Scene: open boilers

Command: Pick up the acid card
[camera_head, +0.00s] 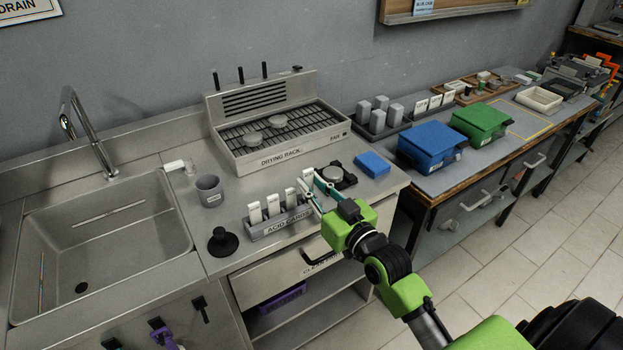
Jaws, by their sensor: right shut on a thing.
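The grey acid card rack (278,227) stands on the steel counter near its front edge, with several white acid cards upright in it. My right gripper (309,190) reaches in from the lower right to the rack's right end. Its teal fingers are shut on a white acid card (307,176) there. The fingers partly hide this card, and I cannot tell whether its lower end is still in the rack. Another acid card (273,205) stands at the rack's left part. My left gripper is not in view.
A drying rack (285,153) stands behind. A grey cup (209,191) and a black knobbed object (222,242) are left of the card rack. A round dark device (336,176) and blue block (373,163) lie to the right. A sink (100,240) is at far left.

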